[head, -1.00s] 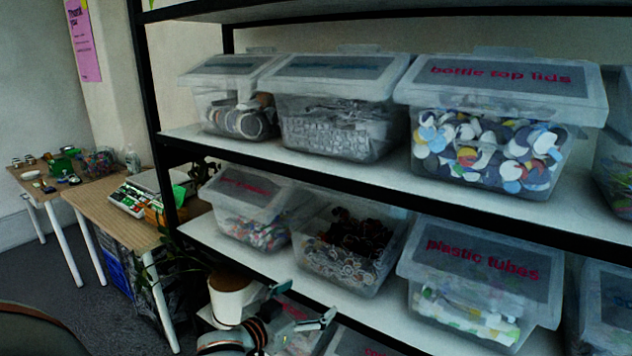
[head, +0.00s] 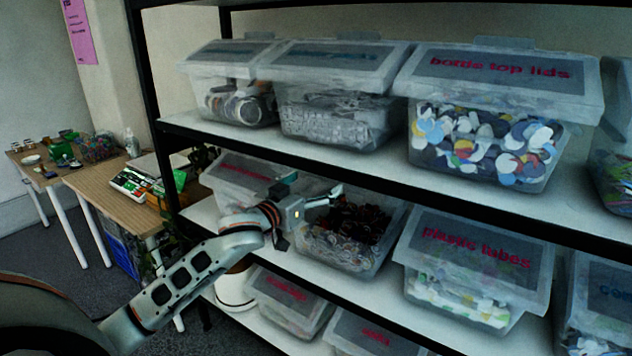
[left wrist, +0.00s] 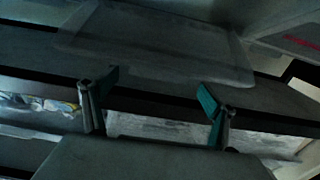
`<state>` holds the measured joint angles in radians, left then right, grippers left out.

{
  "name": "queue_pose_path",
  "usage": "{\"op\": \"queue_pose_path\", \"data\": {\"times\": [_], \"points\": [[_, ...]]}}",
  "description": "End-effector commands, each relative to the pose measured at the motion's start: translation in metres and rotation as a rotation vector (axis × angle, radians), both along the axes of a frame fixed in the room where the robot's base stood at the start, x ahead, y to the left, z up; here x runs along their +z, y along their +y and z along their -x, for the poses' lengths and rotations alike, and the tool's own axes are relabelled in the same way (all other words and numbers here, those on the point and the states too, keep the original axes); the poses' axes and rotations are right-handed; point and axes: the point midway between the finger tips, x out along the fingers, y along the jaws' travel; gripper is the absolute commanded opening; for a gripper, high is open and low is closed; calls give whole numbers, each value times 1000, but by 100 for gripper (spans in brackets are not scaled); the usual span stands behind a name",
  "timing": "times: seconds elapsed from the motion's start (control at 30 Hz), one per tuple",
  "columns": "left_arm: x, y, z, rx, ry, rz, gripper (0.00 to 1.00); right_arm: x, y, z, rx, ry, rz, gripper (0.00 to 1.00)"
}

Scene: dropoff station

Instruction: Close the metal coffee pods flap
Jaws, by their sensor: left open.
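An open clear bin (head: 345,255) on the middle shelf holds dark brown and silvery round pieces that look like coffee pods. Its flap is not down over the opening, and I cannot make the flap out in the head view. My left gripper (head: 311,188) is open and empty, above the left part of this bin's opening, with the arm reaching in from the lower left. In the left wrist view the spread fingers of the left gripper (left wrist: 155,108) have a grey translucent panel (left wrist: 150,45) beyond them; I cannot tell which lid it is. My right gripper is not in view.
A closed bin (head: 240,180) stands to the left, partly behind my arm. The plastic tubes bin (head: 475,255) is closed on the right. The upper shelf (head: 395,155) with closed bins hangs low above my gripper. More closed bins (head: 290,300) stand below.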

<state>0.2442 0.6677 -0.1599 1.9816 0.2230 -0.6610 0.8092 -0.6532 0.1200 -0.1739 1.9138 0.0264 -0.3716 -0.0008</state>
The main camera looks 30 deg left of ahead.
Motion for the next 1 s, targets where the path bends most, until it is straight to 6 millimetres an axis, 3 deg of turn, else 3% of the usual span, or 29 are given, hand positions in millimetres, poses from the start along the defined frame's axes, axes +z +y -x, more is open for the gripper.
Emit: {"op": "queue_pose_path", "data": {"times": [0.4,0.63,1.0], "points": [[0,-1,-9,-1,0,0,86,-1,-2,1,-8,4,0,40],[0,-1,-9,-1,0,0,31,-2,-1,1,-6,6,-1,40],[-13,-1,-9,0,-40,6,31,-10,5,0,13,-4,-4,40]]}}
